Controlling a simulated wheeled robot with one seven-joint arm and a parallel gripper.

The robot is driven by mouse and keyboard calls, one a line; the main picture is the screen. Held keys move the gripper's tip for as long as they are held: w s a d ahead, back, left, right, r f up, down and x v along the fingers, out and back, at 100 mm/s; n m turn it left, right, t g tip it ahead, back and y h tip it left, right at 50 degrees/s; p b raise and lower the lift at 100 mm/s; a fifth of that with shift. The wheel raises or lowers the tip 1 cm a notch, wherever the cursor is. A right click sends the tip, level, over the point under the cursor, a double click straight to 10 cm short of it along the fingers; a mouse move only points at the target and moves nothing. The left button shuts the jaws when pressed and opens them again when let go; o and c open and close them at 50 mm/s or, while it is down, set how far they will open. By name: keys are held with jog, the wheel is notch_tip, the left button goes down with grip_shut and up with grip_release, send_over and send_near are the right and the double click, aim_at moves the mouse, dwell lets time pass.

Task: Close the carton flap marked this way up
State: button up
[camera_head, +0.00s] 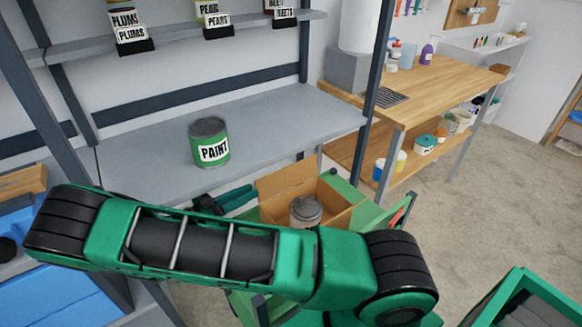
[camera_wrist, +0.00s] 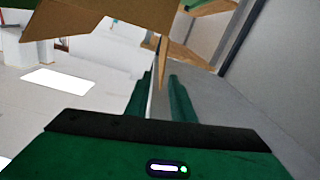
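An open brown carton (camera_head: 345,216) stands beyond my arm in the head view, with a grey-lidded can (camera_head: 306,211) inside it. One of its flaps (camera_head: 286,180) stands raised at the back left. No "this way up" marking is readable. My gripper (camera_head: 252,192) is just left of the carton, its fingers pointing towards it. In the wrist view my gripper (camera_wrist: 162,73) has its two green fingers apart with a narrow gap. A thin cardboard piece (camera_wrist: 163,62) shows at the fingertips; contact is unclear. A larger cardboard panel (camera_wrist: 75,18) is at the upper left. My arm hides the carton's near side.
A green paint can (camera_head: 210,144) stands on the grey shelf (camera_head: 285,122) behind the carton. A wooden workbench (camera_head: 440,88) is at the right. A green crate (camera_head: 522,300) is at the lower right. Floor (camera_head: 480,215) between them is clear.

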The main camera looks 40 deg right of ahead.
aim_at(277, 177)
jog(key=shift+w+d, duration=0.2)
jog(key=shift+d, duration=2.8)
jog(key=shift+w+d, duration=0.2)
jog(key=shift+d, duration=2.75)
grip_shut()
